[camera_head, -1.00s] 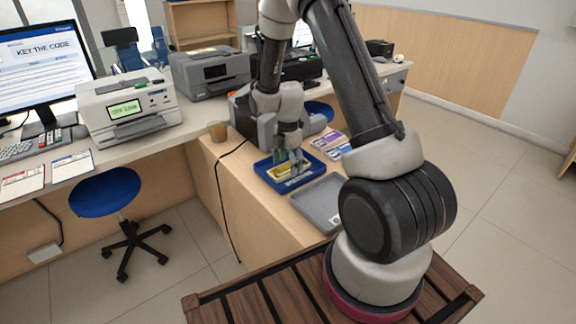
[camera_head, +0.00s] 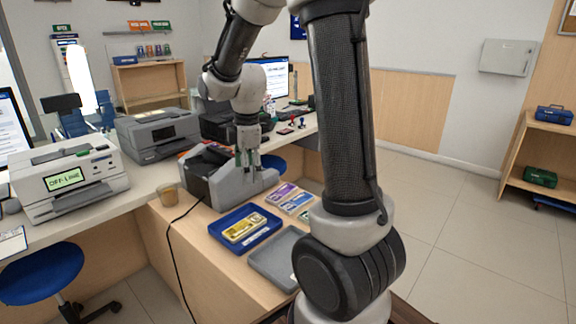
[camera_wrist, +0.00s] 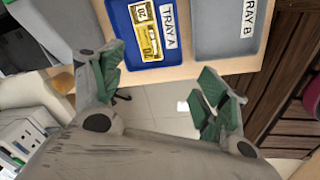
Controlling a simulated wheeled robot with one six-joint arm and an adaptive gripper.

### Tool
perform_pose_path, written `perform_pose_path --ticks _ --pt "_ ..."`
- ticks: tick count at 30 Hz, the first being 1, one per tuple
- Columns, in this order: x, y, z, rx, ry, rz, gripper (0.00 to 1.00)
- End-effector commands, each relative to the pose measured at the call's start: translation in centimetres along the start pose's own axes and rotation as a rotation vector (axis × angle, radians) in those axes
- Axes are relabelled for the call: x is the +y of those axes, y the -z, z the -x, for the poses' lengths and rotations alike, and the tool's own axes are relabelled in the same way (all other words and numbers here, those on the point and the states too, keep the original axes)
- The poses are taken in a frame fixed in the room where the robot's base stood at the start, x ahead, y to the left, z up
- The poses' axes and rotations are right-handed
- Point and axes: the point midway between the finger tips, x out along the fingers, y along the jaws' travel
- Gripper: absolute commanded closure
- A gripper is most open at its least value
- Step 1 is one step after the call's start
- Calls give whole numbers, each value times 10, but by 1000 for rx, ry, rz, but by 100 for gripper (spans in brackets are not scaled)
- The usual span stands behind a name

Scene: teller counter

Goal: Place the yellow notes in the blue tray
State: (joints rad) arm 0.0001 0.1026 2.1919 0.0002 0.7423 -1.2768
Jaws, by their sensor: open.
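The yellow notes (camera_head: 243,228) lie flat inside the blue tray (camera_head: 268,224) on the low wooden counter. In the wrist view the yellow notes (camera_wrist: 150,42) rest in the blue tray (camera_wrist: 122,30) beside its TRAY A label. My gripper (camera_head: 248,164) is above and behind the tray in the head view, apart from the notes, in front of the grey counting machine. In the wrist view my gripper (camera_wrist: 160,92) has its green-padded fingers wide apart with nothing between them.
A grey tray (camera_head: 268,262), marked TRAY B in the wrist view, sits next to the blue tray. Purple notes (camera_head: 281,192) and other bundles lie behind it. A black cable hangs over the counter's left edge.

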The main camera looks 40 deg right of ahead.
Motion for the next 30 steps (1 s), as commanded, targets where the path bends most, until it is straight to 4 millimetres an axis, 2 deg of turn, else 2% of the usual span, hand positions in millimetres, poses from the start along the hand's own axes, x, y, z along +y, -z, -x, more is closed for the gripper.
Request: perform_pose_path --ticks 1,6,12,18,21,30 --pt "-13 -4 22 10 -27 -89 26" --pt "-63 -19 76 51 -89 -436 26" --pt "-128 -39 115 126 -144 -837 26" --pt "-177 -53 128 201 -168 -1142 26" --pt "-190 -57 129 222 -171 -1227 26" --pt "-196 -59 130 234 -170 -1274 26"
